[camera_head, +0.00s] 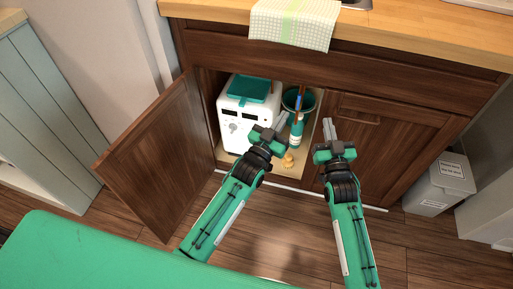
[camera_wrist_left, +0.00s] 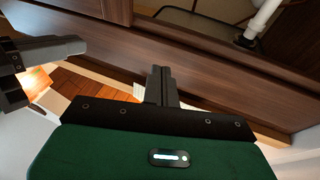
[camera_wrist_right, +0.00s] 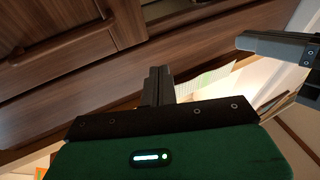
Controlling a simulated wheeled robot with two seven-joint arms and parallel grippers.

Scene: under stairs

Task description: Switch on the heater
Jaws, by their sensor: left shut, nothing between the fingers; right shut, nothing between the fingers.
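The heater (camera_head: 239,124) is a white box with a teal panel on top, inside the open left side of the cabinet under the counter. Its front has two dark slots near the top and a small round knob (camera_head: 233,127). My left gripper (camera_head: 281,121) is shut and empty, at the cabinet opening to the right of the heater and apart from the knob. Its fingers also show in the left wrist view (camera_wrist_left: 160,84). My right gripper (camera_head: 328,130) is shut and empty in front of the closed right door. The wrist views do not show the heater.
The cabinet's left door (camera_head: 158,155) stands open. A teal bottle (camera_head: 297,132), a green bucket (camera_head: 291,98) and a small orange figure (camera_head: 288,160) are right of the heater. A cloth (camera_head: 293,24) hangs over the counter. A grey bin (camera_head: 440,185) stands at right.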

